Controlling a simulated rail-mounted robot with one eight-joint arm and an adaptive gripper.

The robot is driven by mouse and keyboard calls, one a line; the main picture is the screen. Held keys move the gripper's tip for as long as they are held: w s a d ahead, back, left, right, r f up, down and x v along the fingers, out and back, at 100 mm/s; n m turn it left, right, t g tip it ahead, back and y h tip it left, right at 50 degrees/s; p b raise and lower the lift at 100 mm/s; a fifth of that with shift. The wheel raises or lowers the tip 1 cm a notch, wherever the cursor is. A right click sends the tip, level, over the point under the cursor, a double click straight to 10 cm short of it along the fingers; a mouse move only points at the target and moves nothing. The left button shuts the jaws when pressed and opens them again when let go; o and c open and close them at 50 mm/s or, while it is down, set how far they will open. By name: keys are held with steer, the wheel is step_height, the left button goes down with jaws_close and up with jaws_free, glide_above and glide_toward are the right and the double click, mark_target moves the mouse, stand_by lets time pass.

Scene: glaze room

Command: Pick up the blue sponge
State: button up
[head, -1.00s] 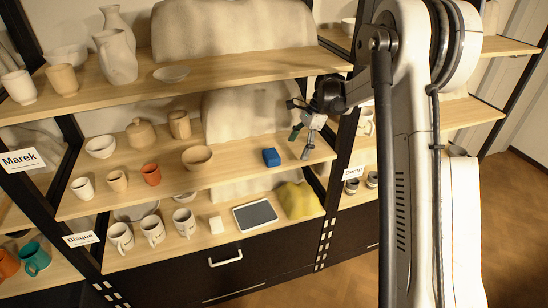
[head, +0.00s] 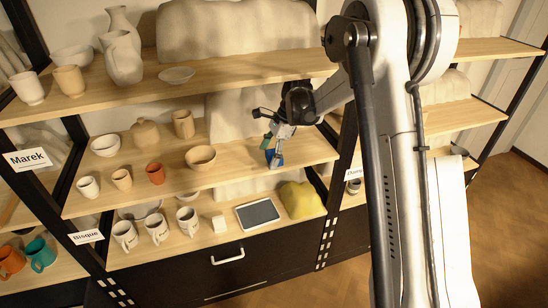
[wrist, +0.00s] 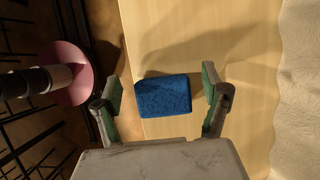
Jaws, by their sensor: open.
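The blue sponge (wrist: 163,96) lies on the middle wooden shelf. In the wrist view it sits between the two green-padded fingers of my gripper (wrist: 163,93), with a gap to each finger, the left one a little wider than the right. In the head view my gripper (head: 272,150) is over the right part of the middle shelf and partly hides the sponge (head: 277,160). My gripper is open. Whether the fingers are level with the sponge cannot be told.
A beige bowl (head: 200,157) and an orange cup (head: 155,173) stand left on the middle shelf (head: 235,168). The upper shelf (head: 235,71) is above. Below are a tablet (head: 257,214) and a yellow lump (head: 301,199). The shelf around the sponge is bare.

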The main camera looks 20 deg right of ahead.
steer(key=shift+f, duration=0.25)
steer(key=c, duration=1.1)
steer(key=shift+r, duration=0.1)
steer(key=shift+r, duration=0.2)
steer(key=s, duration=0.6)
steer(key=s+b, duration=0.1)
steer(key=s, duration=0.5)
steer(key=s+d, duration=0.1)
steer(key=s, duration=0.5)
steer(key=shift+b, duration=0.35)
